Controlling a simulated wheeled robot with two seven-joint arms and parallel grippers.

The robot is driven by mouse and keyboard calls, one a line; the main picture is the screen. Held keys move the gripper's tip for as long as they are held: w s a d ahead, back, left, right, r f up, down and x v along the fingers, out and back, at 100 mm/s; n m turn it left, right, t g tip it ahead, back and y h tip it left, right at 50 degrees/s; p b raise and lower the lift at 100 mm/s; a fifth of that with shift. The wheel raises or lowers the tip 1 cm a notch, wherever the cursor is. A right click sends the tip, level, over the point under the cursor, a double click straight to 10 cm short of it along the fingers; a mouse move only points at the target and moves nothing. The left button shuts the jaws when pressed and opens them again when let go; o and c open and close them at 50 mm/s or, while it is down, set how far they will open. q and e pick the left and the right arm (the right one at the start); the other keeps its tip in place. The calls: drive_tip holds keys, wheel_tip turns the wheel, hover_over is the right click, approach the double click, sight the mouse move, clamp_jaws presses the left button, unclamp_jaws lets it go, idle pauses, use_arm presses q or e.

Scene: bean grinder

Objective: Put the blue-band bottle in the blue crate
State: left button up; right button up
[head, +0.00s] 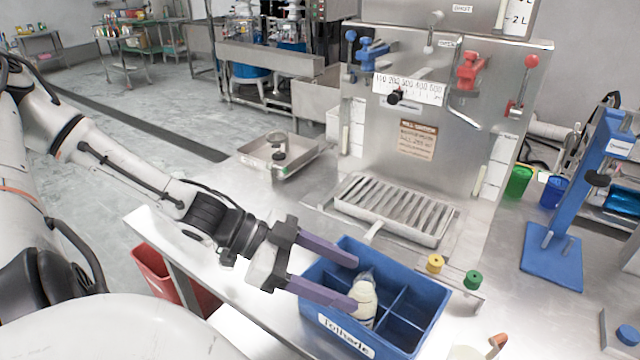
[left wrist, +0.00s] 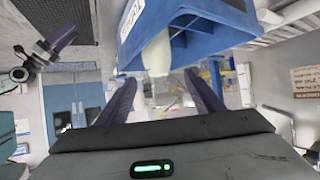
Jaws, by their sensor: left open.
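The blue crate (head: 437,318) stands on the steel counter, with dividers and a white label on its front. A pale bottle (head: 363,303) with a clear grey top is at its front left compartment, slightly tilted; I cannot make out a blue band or whether it rests on the floor. My left gripper (head: 353,281) is open over the crate's left side, its fingers either side of the bottle's upper part. What looks like my right gripper (left wrist: 66,52) shows there at the left.
A slatted drip tray (head: 395,208) of the steel machine is behind the crate. Yellow (head: 435,263) and green (head: 473,279) knobs stand close to its right. A cup with a brown handle (head: 497,341) is at the front. A blue stand (head: 553,255) is farther right.

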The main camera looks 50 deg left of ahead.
use_arm(q)
drive_tip(key=shift+v, duration=1.85)
